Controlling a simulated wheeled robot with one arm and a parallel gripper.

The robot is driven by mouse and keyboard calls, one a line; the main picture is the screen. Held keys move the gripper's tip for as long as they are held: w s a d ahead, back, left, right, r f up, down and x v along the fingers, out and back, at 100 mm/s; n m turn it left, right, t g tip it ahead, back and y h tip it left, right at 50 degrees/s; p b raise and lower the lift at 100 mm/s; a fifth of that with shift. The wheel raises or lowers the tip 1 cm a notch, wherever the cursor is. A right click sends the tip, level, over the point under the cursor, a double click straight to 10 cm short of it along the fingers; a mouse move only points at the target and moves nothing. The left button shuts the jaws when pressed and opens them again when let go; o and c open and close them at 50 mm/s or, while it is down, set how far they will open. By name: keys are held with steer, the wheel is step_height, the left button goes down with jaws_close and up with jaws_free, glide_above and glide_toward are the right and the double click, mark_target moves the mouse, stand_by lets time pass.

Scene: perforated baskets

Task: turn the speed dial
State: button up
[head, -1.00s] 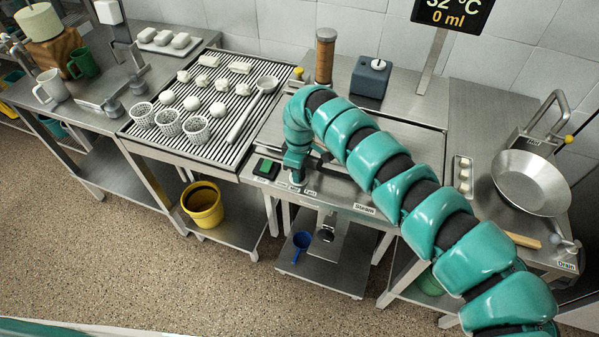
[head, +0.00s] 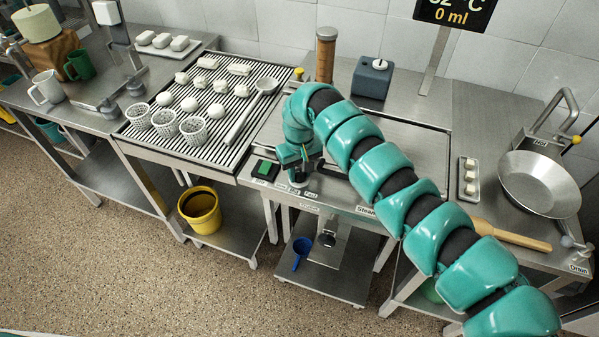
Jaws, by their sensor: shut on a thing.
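My teal segmented arm reaches across the right side of the view and bends down to the front edge of the middle counter. My gripper (head: 297,178) points down there, shut on the speed dial. The dial is almost wholly hidden by the gripper, so its pointer and setting cannot be read.
The slatted rack (head: 160,145) holds perforated baskets (head: 194,130), white pieces and a ladle (head: 252,110). A pan (head: 540,185) and wooden-handled tool (head: 512,236) lie right. A yellow bucket (head: 200,210) stands below.

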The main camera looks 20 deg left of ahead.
mark_target(300, 171)
stand_by(0.4)
steer(key=o, duration=1)
step_height(300, 171, up, 17)
steer(key=shift+r+b, duration=0.2)
steer(key=shift+b, duration=0.9)
